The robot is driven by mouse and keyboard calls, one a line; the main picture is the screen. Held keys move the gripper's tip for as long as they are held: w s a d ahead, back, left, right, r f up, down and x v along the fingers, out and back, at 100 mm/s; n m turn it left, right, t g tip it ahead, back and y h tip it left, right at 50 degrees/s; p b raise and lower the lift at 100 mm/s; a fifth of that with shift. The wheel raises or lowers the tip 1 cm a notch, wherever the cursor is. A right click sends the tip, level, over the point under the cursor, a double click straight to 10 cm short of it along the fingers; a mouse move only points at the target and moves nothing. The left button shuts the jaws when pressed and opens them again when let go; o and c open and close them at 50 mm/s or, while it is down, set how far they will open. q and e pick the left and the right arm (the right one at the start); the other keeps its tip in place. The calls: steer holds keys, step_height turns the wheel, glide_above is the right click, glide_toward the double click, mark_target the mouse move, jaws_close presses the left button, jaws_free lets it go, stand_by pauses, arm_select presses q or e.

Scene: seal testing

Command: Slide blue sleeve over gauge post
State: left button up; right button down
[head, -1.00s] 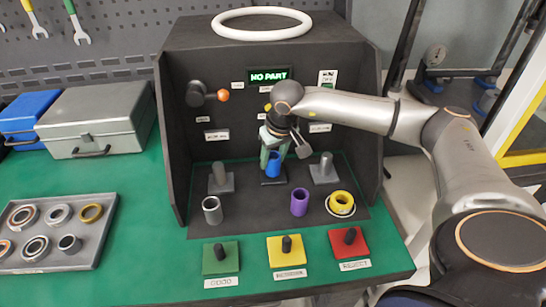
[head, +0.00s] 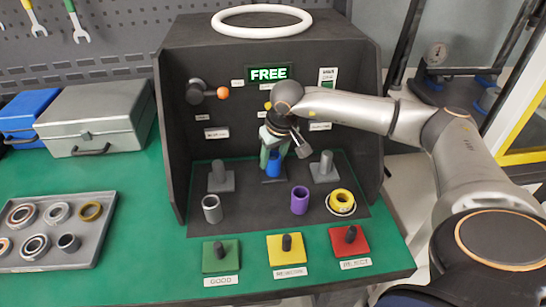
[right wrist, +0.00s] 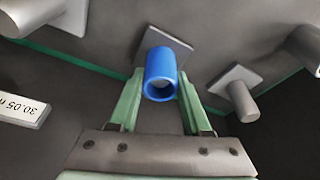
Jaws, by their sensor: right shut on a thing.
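The blue sleeve (head: 274,164) stands roughly upright at the middle fixture of the dark test booth, above its square base plate (head: 273,180). My right gripper (head: 271,157) is above it with green fingers pointing down. In the right wrist view the fingers are on both sides of the sleeve (right wrist: 160,70), shut on it. The plate (right wrist: 176,48) shows behind the sleeve. The gauge post is hidden by the sleeve; how far the sleeve is down over it I cannot tell. My left gripper is not in view.
Grey posts stand left (head: 219,176) and right (head: 326,167) of the middle fixture. A grey sleeve (head: 212,209), a purple sleeve (head: 299,200) and a yellow ring (head: 341,201) are in front. Green, yellow and red pads line the front edge. The booth display (head: 269,74) reads FREE.

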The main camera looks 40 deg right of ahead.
steer(key=shift+c, duration=1.4)
jaws_free()
steer(key=shift+r+p, duration=0.3)
steer(key=shift+r, duration=0.05)
step_height(320, 180, up, 8)
steer(key=p, duration=0.6)
steer(key=shift+r, duration=0.2)
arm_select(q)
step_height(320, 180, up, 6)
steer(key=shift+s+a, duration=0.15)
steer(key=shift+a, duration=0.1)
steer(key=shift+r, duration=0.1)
arm_select(e)
steer(key=shift+f, duration=0.1)
